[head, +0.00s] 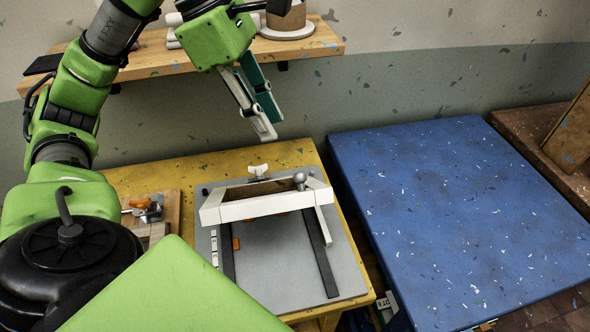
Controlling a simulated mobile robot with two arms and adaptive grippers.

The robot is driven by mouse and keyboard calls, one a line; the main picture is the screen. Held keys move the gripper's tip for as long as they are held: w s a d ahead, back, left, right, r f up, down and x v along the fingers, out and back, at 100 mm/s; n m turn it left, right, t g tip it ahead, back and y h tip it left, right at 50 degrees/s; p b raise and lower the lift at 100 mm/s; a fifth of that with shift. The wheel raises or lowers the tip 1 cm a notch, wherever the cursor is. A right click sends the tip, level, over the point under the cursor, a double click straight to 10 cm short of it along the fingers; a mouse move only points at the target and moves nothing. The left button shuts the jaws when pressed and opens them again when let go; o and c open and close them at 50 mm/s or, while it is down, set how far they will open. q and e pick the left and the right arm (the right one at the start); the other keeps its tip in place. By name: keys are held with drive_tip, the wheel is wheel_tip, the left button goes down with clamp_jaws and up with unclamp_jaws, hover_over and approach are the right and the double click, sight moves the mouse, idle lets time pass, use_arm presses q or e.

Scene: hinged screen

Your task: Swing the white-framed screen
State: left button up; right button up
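The white-framed screen (256,208) stands raised at a steep tilt over a grey baseboard (275,262) on the yellow table. Its white front bar faces me, and a brown inner part shows behind it. A silver ball knob (299,179) shows at its right end and a white winged knob (258,170) behind it. My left gripper (270,124) hangs in the air above and behind the screen, apart from it. Its fingers are close together and seem empty, but the viewing angle hides how far apart they are. My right gripper is not in view.
Dark strips (319,254) and an orange piece lie on the baseboard. A wooden shelf (310,45) with a pot and white rolls is on the wall behind my arm. A wooden block with a clamp (148,207) sits left. A blue table (465,215) at right is clear.

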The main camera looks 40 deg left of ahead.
sight(298, 173)
use_arm(q)
drive_tip(key=x, duration=1.2)
drive_tip(key=shift+w, duration=0.1)
clamp_jaws()
